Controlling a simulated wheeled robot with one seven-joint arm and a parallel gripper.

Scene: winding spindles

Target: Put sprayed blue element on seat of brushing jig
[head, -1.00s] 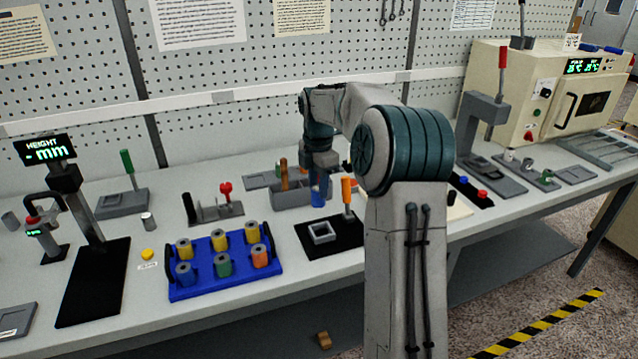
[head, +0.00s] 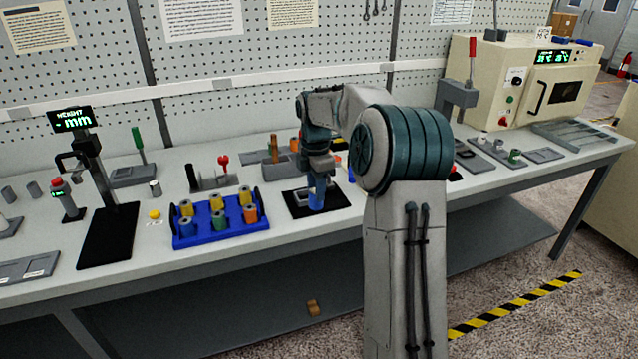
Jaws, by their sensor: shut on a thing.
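The blue element (head: 317,192) hangs upright in my gripper (head: 319,174), which is shut on it. It is in front of the black plate (head: 333,201) with a raised grey square seat (head: 301,196), which I take for the brushing jig. The element covers much of the seat. I cannot tell whether its lower end touches the seat or is just above it.
A blue rack (head: 222,237) with several coloured spindles stands left of the plate. Behind are a grey block with a brown handle (head: 274,148) and a stand with a red clamp (head: 222,160). A height gauge (head: 107,225) stands at left, an oven (head: 540,88) at right.

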